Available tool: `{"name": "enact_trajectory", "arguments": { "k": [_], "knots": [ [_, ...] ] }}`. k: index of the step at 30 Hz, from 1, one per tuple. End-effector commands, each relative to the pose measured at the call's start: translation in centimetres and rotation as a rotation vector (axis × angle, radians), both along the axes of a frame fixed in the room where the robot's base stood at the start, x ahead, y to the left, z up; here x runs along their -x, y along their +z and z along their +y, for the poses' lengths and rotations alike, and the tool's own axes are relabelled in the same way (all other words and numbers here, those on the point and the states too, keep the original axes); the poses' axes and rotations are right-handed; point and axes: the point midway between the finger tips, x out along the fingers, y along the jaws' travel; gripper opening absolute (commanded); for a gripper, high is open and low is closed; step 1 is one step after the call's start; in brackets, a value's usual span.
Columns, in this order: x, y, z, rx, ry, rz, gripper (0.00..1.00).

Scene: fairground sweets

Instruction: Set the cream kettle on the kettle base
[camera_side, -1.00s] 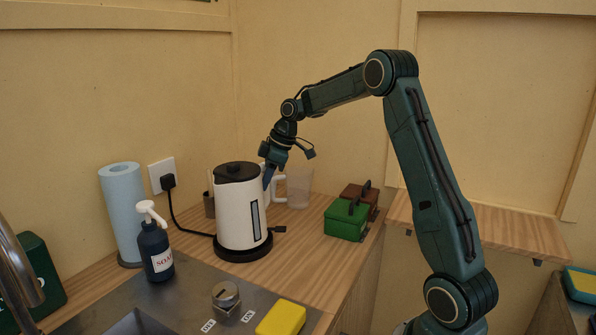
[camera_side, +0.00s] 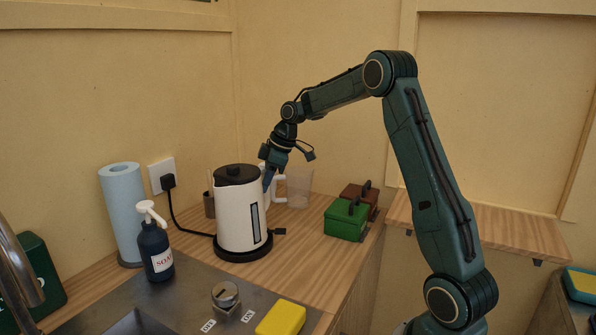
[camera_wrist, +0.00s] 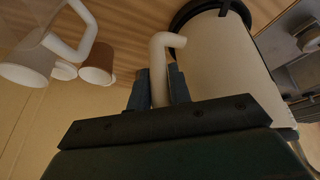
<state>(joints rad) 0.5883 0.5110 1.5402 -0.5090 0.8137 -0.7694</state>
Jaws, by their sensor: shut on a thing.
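The cream kettle (camera_side: 237,218) has a black lid and stands upright on the round black kettle base (camera_side: 243,255) on the wooden counter. In the side view its bottom appears level with the base, with no clear gap. My gripper (camera_side: 268,180) is at the kettle's handle, on its right side. In the wrist view the cream kettle (camera_wrist: 215,60) is on the right, and my gripper (camera_wrist: 160,85) is shut on its pale handle (camera_wrist: 158,60). The black base (camera_wrist: 190,15) shows at the kettle's bottom edge. The exact contact between kettle and base is hidden.
A soap bottle (camera_side: 155,250) and a blue paper roll (camera_side: 122,215) stand left of the kettle. A clear jug (camera_side: 299,190) stands behind it. A green box (camera_side: 345,220) and a brown box (camera_side: 360,195) are to the right. A yellow sponge (camera_side: 281,318) lies in front.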

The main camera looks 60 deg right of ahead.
Motion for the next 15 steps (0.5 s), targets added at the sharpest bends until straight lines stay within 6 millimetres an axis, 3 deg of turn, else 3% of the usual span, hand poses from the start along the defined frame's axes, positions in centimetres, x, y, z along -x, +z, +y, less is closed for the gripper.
{"name": "enact_trajectory", "arguments": {
  "k": [13, 14, 15],
  "knots": [
    [-0.02, -0.53, 0.01, 0.0, 0.0, -0.001, 0.0],
    [-0.02, -0.52, 0.01, 0.0, 0.0, -0.001, 0.24],
    [-0.03, -0.52, 0.01, 0.0, 0.0, -0.001, 0.29]
  ]
}}
